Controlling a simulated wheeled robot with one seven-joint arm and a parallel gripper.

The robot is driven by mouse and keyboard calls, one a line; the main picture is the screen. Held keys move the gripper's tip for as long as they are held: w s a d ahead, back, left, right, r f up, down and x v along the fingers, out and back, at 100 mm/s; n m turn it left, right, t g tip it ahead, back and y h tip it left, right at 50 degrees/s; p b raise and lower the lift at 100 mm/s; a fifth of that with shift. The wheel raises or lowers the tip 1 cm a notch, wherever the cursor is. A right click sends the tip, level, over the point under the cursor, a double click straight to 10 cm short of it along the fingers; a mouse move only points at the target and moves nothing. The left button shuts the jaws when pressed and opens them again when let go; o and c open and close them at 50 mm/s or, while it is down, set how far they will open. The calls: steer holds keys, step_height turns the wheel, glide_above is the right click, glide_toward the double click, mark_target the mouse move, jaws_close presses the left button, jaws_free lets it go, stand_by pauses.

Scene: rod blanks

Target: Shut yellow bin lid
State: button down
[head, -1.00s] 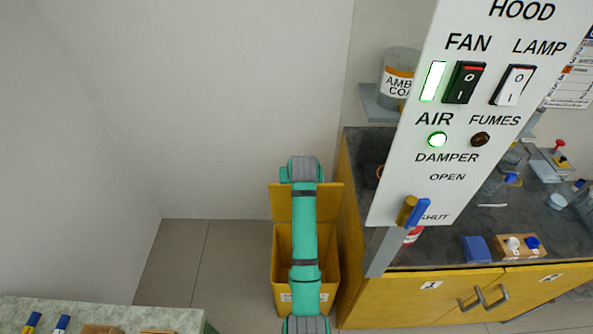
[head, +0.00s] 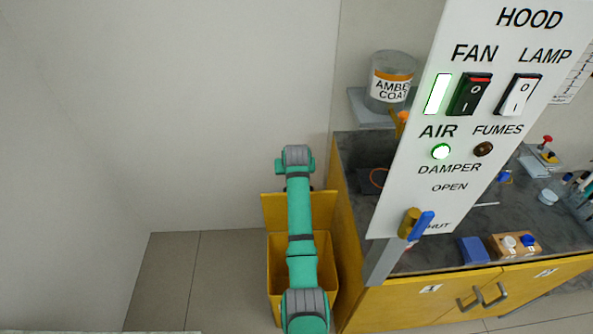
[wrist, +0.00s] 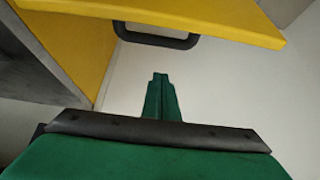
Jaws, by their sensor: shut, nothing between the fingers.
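The yellow bin (head: 274,275) stands on the floor left of the yellow cabinet in the head view. Its lid (head: 271,208) stands open, raised at the back of the bin. My arm reaches over the bin and hides part of the lid and of the bin's opening. In the wrist view the lid (wrist: 235,18) crosses the top, with a dark handle (wrist: 155,40) on it. My gripper (wrist: 160,80) is shut and empty, its tips just below the handle in the picture. I cannot tell whether they touch the lid. The head view hides the fingers.
The yellow cabinet (head: 400,303) with a dark worktop stands close at the bin's right. The white hood panel (head: 455,125) with switches and a blue-handled lever (head: 421,226) stands in front of it. A tin (head: 390,82) sits on a shelf. Floor left of the bin is clear.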

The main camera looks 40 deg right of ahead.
steer(key=s+f, duration=0.2)
steer(key=shift+s+a+f, duration=0.15)
steer(key=shift+s+f, duration=0.15)
steer(key=shift+s, duration=0.1)
steer(key=shift+w+a, duration=0.1)
steer(key=shift+a, duration=0.25)
steer(key=shift+s, duration=0.2)
